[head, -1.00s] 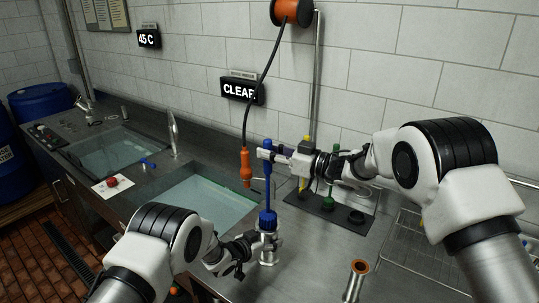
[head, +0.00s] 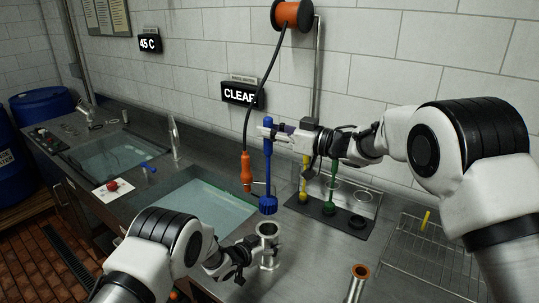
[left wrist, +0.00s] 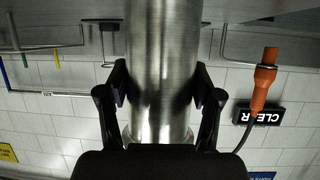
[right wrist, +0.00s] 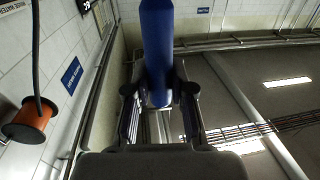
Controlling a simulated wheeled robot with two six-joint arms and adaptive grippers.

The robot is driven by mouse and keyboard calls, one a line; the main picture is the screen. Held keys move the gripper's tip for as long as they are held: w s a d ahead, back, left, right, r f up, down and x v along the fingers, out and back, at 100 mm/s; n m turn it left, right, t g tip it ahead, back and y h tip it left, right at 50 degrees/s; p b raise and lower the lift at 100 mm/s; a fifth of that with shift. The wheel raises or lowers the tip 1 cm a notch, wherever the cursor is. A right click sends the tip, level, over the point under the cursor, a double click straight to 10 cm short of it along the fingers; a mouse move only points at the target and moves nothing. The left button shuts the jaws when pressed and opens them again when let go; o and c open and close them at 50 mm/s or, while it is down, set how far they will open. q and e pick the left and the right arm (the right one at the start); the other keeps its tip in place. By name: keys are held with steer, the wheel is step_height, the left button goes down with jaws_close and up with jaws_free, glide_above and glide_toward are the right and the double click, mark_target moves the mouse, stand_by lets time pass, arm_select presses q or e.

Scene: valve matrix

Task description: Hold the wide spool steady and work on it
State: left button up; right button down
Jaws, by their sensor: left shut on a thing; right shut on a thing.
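The wide spool (head: 267,229) is a short steel pipe piece with a flared, open top, standing upright at the counter's front, right of the near basin. My left gripper (head: 243,256) is shut on its body from the left; the steel body fills the space between the fingers in the left wrist view (left wrist: 162,85). My right gripper (head: 272,131) is shut on the handle of a blue brush (head: 267,170). The brush hangs upright with its blue head just above the spool's open mouth, apart from it. Its handle also shows in the right wrist view (right wrist: 158,50).
A rack (head: 328,211) with yellow and green brushes stands behind. An orange sprayer (head: 246,167) hangs on a hose left of the blue brush. A second, narrower pipe piece (head: 358,278) stands front right. Two water basins (head: 200,204) lie left, a wire drying rack (head: 430,256) right.

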stand_by(0.4)
arm_select(q)
steer(key=o, duration=1.6)
steer(key=v, duration=1.2)
steer(key=shift+f, duration=0.15)
